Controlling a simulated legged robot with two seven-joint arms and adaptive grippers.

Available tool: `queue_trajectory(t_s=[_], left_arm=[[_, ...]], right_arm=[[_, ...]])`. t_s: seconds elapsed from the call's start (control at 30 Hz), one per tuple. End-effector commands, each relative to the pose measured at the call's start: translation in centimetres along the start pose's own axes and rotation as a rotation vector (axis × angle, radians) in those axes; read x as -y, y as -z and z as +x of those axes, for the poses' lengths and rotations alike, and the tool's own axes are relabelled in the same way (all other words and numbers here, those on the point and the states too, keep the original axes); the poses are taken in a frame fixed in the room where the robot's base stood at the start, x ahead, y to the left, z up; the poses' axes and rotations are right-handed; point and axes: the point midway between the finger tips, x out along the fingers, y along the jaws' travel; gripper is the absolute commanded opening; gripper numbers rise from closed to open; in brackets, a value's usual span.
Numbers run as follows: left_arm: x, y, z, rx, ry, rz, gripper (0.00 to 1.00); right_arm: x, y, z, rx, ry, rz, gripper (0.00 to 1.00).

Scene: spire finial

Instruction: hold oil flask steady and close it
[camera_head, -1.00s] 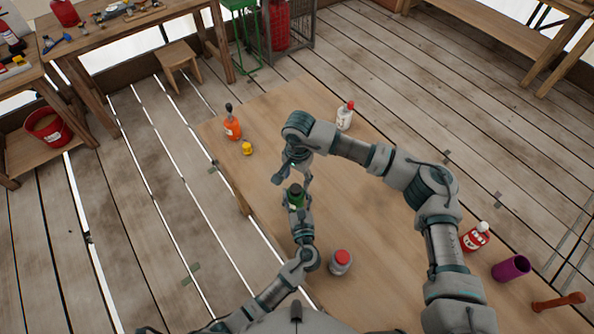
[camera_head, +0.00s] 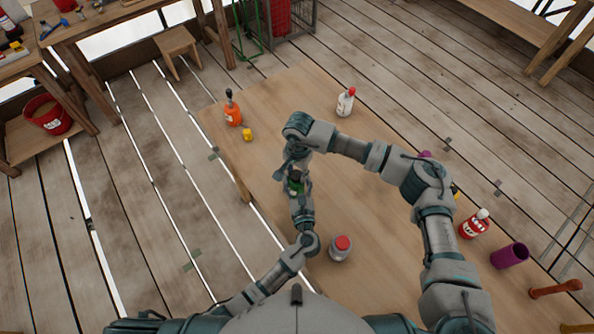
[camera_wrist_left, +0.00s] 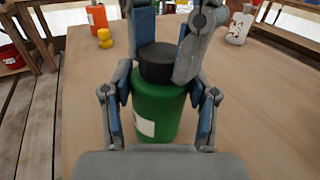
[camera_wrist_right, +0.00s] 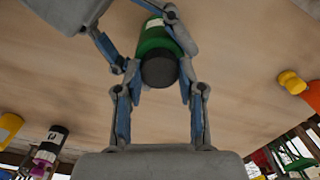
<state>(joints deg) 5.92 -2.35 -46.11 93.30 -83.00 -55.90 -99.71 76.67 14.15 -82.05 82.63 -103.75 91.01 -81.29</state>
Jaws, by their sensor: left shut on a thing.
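The oil flask, a green bottle (camera_wrist_left: 157,112) with a white label, stands upright on the table, with a black cap (camera_wrist_left: 158,62) seated on its top. It also shows in the right wrist view (camera_wrist_right: 154,38) and partly in the head view (camera_head: 296,186). My left gripper (camera_wrist_left: 158,105) is shut around the flask's body, a finger on each side. My right gripper (camera_wrist_right: 159,75) comes down from above with its fingers open on either side of the black cap. A narrow gap seems to show beside the cap.

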Motion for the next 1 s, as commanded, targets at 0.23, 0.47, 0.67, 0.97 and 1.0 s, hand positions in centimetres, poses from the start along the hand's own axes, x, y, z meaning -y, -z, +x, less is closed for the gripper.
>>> queue_trajectory(t_s=[0.23,0.47,0.67,0.97,1.0], left_arm=[[-0.02,-0.06,0.03,0.001,-0.001,-0.001,0.00],[-0.01,-0.06,0.02,0.001,-0.001,-0.001,0.00],[0.01,-0.06,0.00,0.001,0.000,-0.001,0.00],[0.06,-0.06,-0.04,0.001,0.001,-0.001,0.00],[0.07,-0.06,-0.05,0.001,0.002,-0.001,0.00]], right_arm=[[-0.02,0.00,0.02,-0.001,0.001,0.212,0.00],[-0.01,-0.02,0.05,-0.005,0.005,0.807,0.00],[0.04,-0.02,0.04,-0.007,0.009,1.250,0.00],[0.07,0.02,0.02,-0.008,0.012,1.431,0.00],[0.08,0.03,0.02,-0.008,0.012,1.430,0.00]])
